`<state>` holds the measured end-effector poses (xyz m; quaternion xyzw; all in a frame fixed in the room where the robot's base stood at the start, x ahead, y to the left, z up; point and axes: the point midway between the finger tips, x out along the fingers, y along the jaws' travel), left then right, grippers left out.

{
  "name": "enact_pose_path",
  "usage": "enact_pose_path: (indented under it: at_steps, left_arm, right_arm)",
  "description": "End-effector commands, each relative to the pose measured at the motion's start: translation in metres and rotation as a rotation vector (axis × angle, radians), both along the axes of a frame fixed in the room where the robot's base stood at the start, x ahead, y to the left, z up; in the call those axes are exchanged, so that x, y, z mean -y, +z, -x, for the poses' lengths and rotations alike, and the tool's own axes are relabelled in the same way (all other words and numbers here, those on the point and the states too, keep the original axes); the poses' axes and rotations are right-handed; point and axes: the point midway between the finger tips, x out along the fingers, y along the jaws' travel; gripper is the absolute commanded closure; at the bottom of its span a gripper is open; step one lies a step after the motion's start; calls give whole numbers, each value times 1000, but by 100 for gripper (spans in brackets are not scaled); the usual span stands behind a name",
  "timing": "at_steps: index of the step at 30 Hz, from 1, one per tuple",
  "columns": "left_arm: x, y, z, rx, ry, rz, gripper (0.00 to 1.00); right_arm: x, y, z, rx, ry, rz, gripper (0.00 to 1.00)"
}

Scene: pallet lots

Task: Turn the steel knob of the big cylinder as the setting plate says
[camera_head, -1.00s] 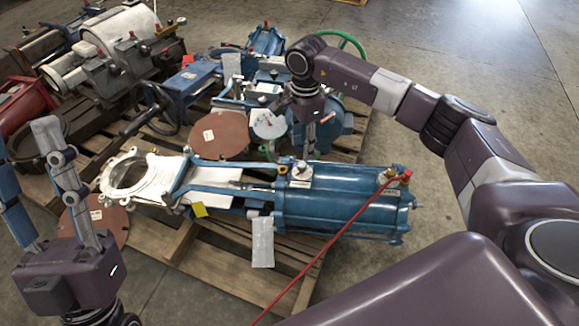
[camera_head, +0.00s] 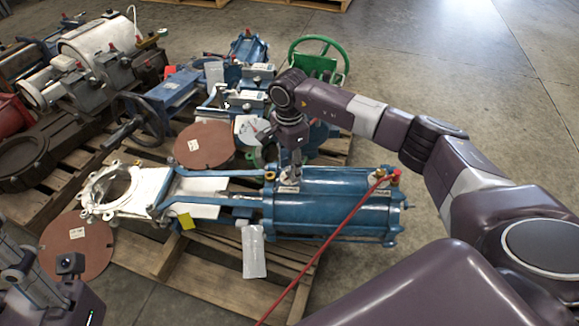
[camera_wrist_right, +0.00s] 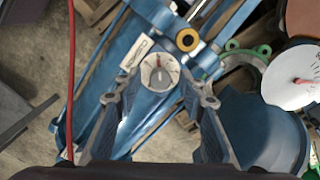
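The big blue cylinder (camera_head: 335,212) lies on a pallet, joined to a white valve body on its left. Its steel knob (camera_head: 289,184) stands on top near the cylinder's left end, partly hidden by my right gripper (camera_head: 291,163). In the right wrist view, a round pale steel face with a small red mark, seemingly the knob (camera_wrist_right: 158,73), shows between the spread fingers of my right gripper (camera_wrist_right: 165,88). The fingers look apart from it. A small white label plate (camera_wrist_right: 137,54) lies beside it, too small to read. My left gripper (camera_head: 42,280) is cut off at the lower left.
A red hose (camera_head: 325,241) crosses the cylinder's front. A grey tag (camera_head: 253,252) hangs at the pallet's front. Bare floor lies at the right.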

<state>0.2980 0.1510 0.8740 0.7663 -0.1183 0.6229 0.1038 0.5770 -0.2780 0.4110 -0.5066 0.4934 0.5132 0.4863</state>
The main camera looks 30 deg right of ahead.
Motion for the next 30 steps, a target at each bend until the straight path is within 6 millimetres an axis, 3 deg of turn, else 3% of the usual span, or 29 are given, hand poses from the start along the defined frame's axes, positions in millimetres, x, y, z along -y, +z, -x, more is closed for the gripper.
enact_pose_path:
  at_steps: [2,12,20,29,30]
  left_arm:
    - [0,0,0,-1,0,0,63]
    - [0,0,0,-2,0,-1,63]
    - [0,2,0,-2,0,-1,63]
    - [0,18,0,0,0,0,63]
    - [3,18,-12,-52,4,-17,63]
  right_arm:
    - [0,0,0,0,0,0,65]
    - [0,0,0,0,0,0,100]
    - [0,1,0,1,-19,0,100]
    - [0,3,0,10,-171,7,100]
    - [0,4,0,13,-202,8,100]
